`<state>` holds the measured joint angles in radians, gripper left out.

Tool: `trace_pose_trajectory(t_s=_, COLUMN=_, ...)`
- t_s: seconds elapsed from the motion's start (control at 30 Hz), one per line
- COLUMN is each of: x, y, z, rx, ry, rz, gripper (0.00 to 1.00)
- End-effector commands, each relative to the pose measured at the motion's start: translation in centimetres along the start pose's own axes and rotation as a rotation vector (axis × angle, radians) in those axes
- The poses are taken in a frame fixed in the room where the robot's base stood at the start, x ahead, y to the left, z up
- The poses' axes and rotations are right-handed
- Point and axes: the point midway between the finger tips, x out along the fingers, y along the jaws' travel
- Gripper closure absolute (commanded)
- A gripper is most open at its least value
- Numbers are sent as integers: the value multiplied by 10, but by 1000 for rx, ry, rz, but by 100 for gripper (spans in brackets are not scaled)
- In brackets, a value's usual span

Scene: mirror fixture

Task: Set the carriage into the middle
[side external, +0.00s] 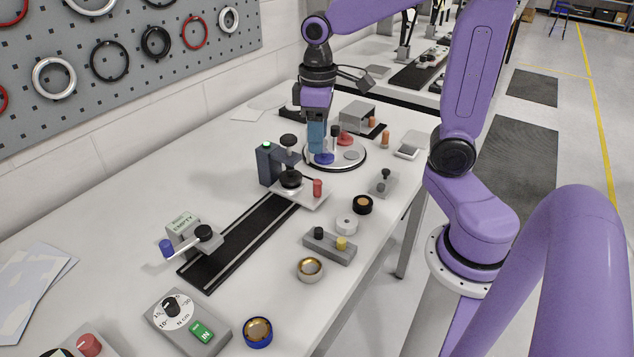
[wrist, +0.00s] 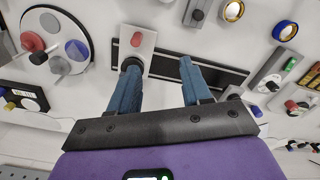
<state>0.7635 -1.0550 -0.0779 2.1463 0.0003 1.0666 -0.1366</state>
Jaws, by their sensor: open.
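The likely carriage is a pale plate with a red knob (side external: 313,194), at the far end of a black rail (side external: 230,245). In the wrist view the plate (wrist: 149,42) lies beyond my left fingertip, across the rail (wrist: 212,70). My gripper (side external: 317,137) is open and empty, with blue fingers pointing down. In the side view it overlaps the left part of the round disc; its exact height is unclear. The fingertips (wrist: 159,62) are wide apart.
A round disc (side external: 350,155) with coloured pieces stands behind the rail's far end. A grey block marked EMPTY (side external: 184,229), with a lever, stands beside the near end. The rail's middle looks clear.

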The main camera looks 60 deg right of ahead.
Motion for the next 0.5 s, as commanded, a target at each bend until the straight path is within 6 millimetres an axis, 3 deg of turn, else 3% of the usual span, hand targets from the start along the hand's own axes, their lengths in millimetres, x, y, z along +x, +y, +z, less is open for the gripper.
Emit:
trace_pose_trajectory(t_s=0.1, x=-4, y=28, z=-7, rx=91, ry=-4, rz=0, gripper=52)
trace_pose_trajectory(t_s=0.2, x=-6, y=44, z=-9, rx=137, ry=-5, rz=0, gripper=52)
trace_pose_trajectory(t_s=0.37, x=-6, y=54, z=-9, rx=166, ry=-8, rz=0, gripper=52)
trace_pose_trajectory(t_s=0.5, x=6, y=54, z=-9, rx=167, ry=-10, rz=-1, gripper=52)
